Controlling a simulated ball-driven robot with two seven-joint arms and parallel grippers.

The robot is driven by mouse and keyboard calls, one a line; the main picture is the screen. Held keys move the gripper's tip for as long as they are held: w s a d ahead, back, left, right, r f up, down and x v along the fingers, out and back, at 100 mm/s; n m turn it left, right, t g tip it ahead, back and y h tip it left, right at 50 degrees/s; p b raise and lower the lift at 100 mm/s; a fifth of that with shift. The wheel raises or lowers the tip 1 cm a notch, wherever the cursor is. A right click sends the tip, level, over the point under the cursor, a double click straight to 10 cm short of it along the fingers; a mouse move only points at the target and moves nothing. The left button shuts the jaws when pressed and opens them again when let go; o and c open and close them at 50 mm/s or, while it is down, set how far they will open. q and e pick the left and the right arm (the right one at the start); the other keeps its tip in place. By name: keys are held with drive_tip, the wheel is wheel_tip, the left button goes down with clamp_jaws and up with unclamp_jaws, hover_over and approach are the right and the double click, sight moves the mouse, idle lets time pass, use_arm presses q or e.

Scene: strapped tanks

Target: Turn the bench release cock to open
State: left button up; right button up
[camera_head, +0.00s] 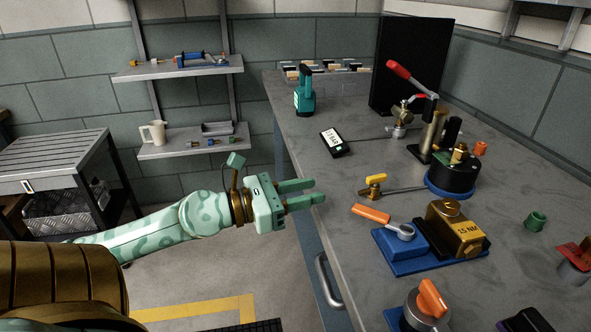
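A small brass cock with a yellow lever (375,181) sits on the grey bench (345,215), with a thin pipe running right from it to a round black-and-blue unit (452,176). Another brass valve with a red lever (403,112) stands farther back. No label shows which of them is the release cock. My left gripper (314,193) comes in from the left near the bench's left edge. Its two fingers are apart, with nothing between them, and point right toward the yellow-levered cock, a clear distance from it. My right gripper is not in view.
An orange knob (432,298) is at the front. A teal tool (304,92) and a black meter (334,143) stand farther back. The left bench strip is clear.

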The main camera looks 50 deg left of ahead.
use_arm(q)
drive_tip(key=shift+v, duration=1.55)
